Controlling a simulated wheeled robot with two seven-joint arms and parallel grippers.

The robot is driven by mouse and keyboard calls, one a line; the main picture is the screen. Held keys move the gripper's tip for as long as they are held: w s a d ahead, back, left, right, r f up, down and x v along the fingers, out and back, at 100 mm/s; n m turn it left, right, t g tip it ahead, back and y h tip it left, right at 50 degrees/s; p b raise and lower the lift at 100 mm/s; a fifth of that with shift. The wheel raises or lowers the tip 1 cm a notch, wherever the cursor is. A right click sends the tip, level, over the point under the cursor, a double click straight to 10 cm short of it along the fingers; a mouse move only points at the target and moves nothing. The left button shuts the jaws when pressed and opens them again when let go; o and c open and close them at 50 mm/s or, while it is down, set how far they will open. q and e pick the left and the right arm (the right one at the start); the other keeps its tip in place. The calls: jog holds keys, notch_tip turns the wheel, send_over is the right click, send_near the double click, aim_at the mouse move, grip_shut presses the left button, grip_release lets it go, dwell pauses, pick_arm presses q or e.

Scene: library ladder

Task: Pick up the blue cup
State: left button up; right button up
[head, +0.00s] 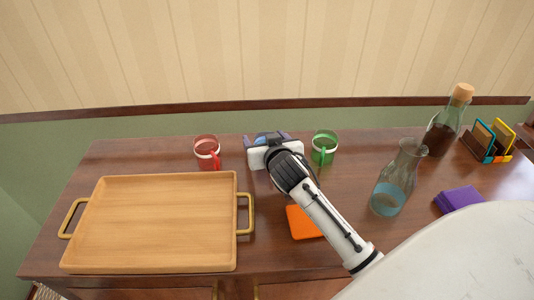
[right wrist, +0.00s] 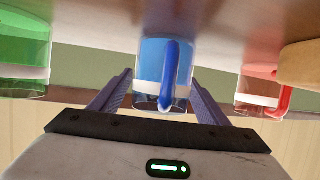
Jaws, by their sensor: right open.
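The blue cup (right wrist: 150,62) shows in the right wrist view between the two fingers of my right gripper (right wrist: 161,82), its handle facing the camera. The picture is upside down there. The fingers are open, one on each side of the cup; I cannot tell whether either touches it. In the head view my right gripper (head: 266,137) is at the back of the table, between the red and green cups, and it hides most or all of the blue cup. My left gripper is not in view.
A red cup (head: 206,150) and a green cup (head: 323,145) stand on either side. A wooden tray (head: 160,265) fills the table's left. An orange cloth (head: 302,222) lies under my forearm. A carafe (head: 388,196), corked bottle (head: 441,137), purple stack (head: 460,200) and organizer (head: 487,150) are right.

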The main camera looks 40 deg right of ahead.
jog(key=shift+w, duration=0.15)
jog(key=c, duration=1.2)
